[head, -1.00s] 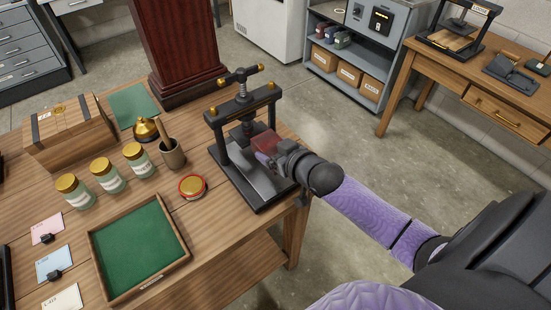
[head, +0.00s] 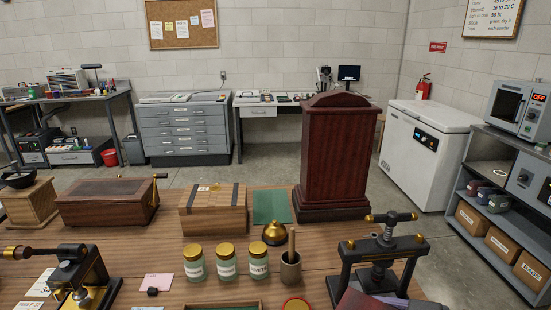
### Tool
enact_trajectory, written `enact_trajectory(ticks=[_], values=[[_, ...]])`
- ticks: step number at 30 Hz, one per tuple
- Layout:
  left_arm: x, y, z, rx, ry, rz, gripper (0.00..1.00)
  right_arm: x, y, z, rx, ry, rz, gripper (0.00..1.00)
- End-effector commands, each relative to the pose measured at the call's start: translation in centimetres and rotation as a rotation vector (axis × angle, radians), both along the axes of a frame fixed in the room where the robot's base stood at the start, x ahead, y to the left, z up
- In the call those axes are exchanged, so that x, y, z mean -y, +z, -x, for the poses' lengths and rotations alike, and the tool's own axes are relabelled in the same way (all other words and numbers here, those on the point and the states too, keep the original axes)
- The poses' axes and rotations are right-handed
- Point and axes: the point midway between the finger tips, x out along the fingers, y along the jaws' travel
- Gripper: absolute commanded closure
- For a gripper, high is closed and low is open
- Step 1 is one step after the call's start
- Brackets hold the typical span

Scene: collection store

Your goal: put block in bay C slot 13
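A dark red block (head: 357,300) shows at the bottom edge, in front of the black press (head: 383,262), partly cut off by the frame. My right gripper (head: 388,301) is at the block's right side, mostly below the frame. It appears shut on the block, though its fingertips are largely hidden. My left gripper is not in view. No bay C or slot 13 label can be made out.
A tall mahogany cabinet (head: 334,155) stands behind. A white chest freezer (head: 425,145) and shelving (head: 500,215) are at right.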

Motion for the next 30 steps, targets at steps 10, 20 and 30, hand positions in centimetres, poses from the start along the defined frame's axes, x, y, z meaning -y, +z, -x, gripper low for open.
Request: enact_trajectory(ticks=[10, 20, 30], values=[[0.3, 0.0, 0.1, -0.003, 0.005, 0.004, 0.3, 0.0, 0.0, -0.1, -0.002, -0.005, -0.003, 0.8], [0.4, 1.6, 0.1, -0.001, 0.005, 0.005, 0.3, 4.3, -2.4, -4.8, -0.002, -0.344, -0.005, 0.8], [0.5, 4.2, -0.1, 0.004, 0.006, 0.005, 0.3, 10.4, -8.6, -9.0, -0.003, -0.842, -0.005, 0.8]])
